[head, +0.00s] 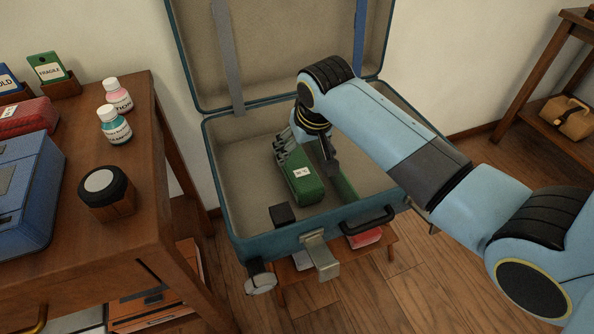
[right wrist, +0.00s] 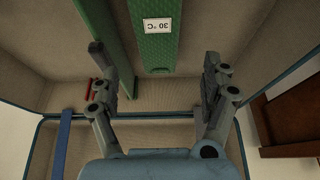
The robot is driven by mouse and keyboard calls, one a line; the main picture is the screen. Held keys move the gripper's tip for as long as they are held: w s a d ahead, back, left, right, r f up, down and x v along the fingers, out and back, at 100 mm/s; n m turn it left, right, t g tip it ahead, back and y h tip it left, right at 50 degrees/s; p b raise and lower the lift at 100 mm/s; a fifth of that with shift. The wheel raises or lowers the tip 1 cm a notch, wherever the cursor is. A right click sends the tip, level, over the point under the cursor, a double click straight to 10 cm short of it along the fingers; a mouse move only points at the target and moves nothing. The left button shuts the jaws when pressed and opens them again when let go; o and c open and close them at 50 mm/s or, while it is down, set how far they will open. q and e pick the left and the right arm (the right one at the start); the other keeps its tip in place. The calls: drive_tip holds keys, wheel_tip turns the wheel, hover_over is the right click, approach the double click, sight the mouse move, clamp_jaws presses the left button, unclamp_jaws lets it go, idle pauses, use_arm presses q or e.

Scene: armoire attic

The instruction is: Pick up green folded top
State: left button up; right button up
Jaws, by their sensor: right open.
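The green folded top (head: 302,188), with a white label, lies inside the open suitcase (head: 222,190). In the right wrist view the green folded top (right wrist: 158,52) shows a label reading 30 °C and lies between the spread fingers. My right gripper (head: 306,158) is open and reaches down into the suitcase at the top's far end. In the right wrist view my right gripper (right wrist: 160,72) holds nothing, and I cannot tell whether a finger touches the top. My left gripper is not in view.
A green strip (head: 346,188) stands close to the right of the top. A small black item (head: 282,214) lies near the suitcase's front wall. The raised lid (head: 285,50) is behind. A wooden desk (head: 130,215) with bottles and boxes stands at left.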

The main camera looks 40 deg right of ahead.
sight(297, 165)
drive_tip(key=b+x, duration=0.1)
drive_tip(key=x, duration=0.3)
drive_tip(key=shift+s+f, duration=0.1)
drive_tip(key=shift+f, duration=0.05)
drive_tip(key=b+x, duration=0.2)
drive_tip(key=x, duration=0.2)
drive_tip(key=shift+s+f, duration=0.15)
drive_tip(key=shift+f, duration=0.1)
drive_tip(key=shift+w+d+f+b, duration=0.1)
drive_tip(key=shift+w+f+b, duration=0.15)
drive_tip(key=shift+f+b, duration=0.2)
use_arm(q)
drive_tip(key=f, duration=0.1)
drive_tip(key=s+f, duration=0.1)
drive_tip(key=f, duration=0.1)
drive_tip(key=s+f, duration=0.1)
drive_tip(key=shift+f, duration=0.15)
use_arm(e)
drive_tip(key=shift+r, duration=0.1)
